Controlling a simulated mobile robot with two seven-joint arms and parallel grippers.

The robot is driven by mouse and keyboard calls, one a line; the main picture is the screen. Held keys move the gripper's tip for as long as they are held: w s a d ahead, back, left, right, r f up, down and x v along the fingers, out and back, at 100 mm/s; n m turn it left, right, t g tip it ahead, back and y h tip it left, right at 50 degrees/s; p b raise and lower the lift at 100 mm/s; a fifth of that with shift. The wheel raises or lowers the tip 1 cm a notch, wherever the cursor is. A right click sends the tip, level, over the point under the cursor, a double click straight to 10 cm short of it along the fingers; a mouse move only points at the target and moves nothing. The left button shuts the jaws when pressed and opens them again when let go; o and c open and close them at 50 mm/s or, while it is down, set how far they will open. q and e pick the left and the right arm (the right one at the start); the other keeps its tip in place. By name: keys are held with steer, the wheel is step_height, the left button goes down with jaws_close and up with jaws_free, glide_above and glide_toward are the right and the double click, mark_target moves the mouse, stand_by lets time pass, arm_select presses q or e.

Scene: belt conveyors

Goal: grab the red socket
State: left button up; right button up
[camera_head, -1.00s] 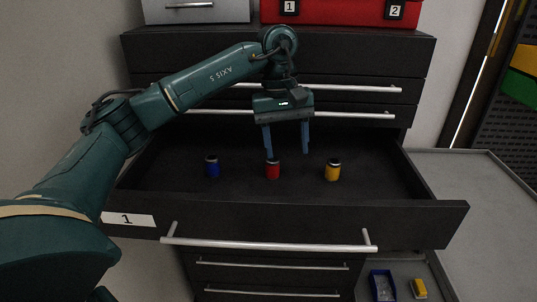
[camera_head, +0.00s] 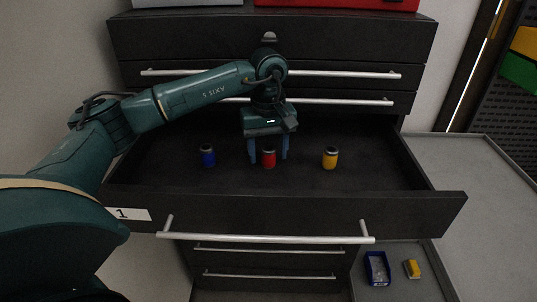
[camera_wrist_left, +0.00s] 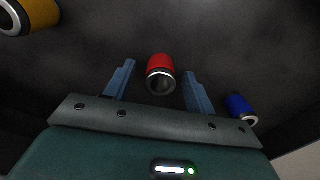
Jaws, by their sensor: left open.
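The red socket (camera_head: 268,159) stands upright in the open drawer, between a blue one and a yellow one. My left gripper (camera_head: 268,157) is open, pointing down, with one finger on each side of the red socket in the head view. In the left wrist view the red socket (camera_wrist_left: 161,72) lies between the two blue fingers, with a gap on both sides, near their tips. I cannot tell how far the fingertips are above the drawer floor. My right gripper is not in view.
The blue socket (camera_head: 208,156) stands to the left and the yellow socket (camera_head: 330,158) to the right. The drawer front (camera_head: 300,215) has a long handle (camera_head: 265,237). The drawer floor around the sockets is clear. A blue bin (camera_head: 377,268) sits below right.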

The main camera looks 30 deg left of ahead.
arm_select(q)
steer(key=shift+c, duration=0.4)
steer(key=c, duration=1)
steer(key=shift+r, duration=0.1)
